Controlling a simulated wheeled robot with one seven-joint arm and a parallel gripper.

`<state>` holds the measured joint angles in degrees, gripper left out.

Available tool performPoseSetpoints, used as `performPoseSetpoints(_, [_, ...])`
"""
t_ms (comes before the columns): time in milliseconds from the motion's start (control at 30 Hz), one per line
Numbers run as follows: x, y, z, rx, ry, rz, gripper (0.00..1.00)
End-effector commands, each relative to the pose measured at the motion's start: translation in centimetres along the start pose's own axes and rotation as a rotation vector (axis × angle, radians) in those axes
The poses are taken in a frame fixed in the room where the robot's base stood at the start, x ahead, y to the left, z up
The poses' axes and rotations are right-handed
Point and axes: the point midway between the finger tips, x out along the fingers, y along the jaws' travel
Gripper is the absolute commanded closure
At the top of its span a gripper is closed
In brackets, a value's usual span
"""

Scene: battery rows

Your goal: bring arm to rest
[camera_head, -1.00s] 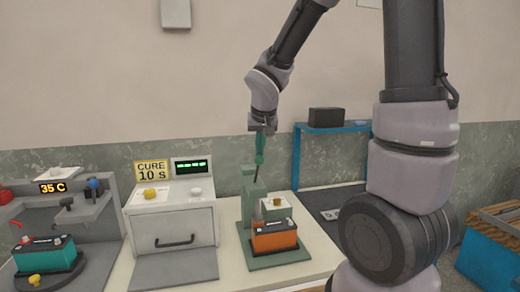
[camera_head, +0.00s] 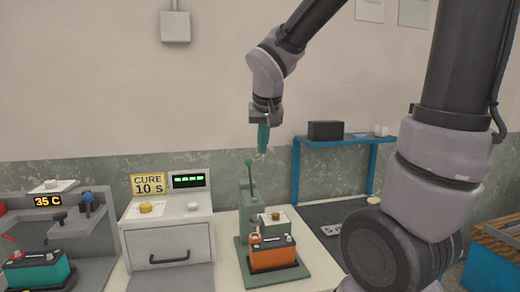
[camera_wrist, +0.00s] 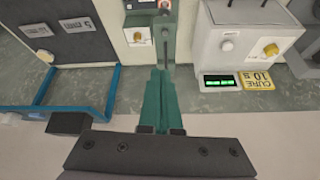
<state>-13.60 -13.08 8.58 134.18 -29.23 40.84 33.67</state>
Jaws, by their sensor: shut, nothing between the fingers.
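My gripper (camera_head: 263,150) is shut and empty. Its green fingers hang down in the air above the green press stand (camera_head: 247,205) and point downward, apart from it. The stand's lever with a round knob (camera_head: 249,163) stands upright just below and left of the fingertips. An orange battery (camera_head: 273,253) sits on the stand's base. In the wrist view the closed green fingers (camera_wrist: 159,85) point toward the stand (camera_wrist: 165,20).
A white cure oven (camera_head: 168,240) stands left of the stand, its drawer front closed. Further left a teal battery (camera_head: 37,270) sits on a grey machine. A blue shelf (camera_head: 345,140) with a black box (camera_head: 325,130) is at the right.

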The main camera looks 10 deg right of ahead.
Motion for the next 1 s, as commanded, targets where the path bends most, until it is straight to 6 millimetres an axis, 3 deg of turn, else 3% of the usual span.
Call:
performPoseSetpoints(467, [-0.7,0.3,0.3,0.008,0.002,-0.001,1.0])
performPoseSetpoints(567, [-2.0,1.8,0.5,0.044,0.006,-0.009,1.0])
performPoseSetpoints(800, [-7.7,7.0,3.5,0.188,0.026,-0.105,1.0])
performPoseSetpoints(1000, [-10.8,8.5,6.0,0.252,0.06,-0.207,1.0])
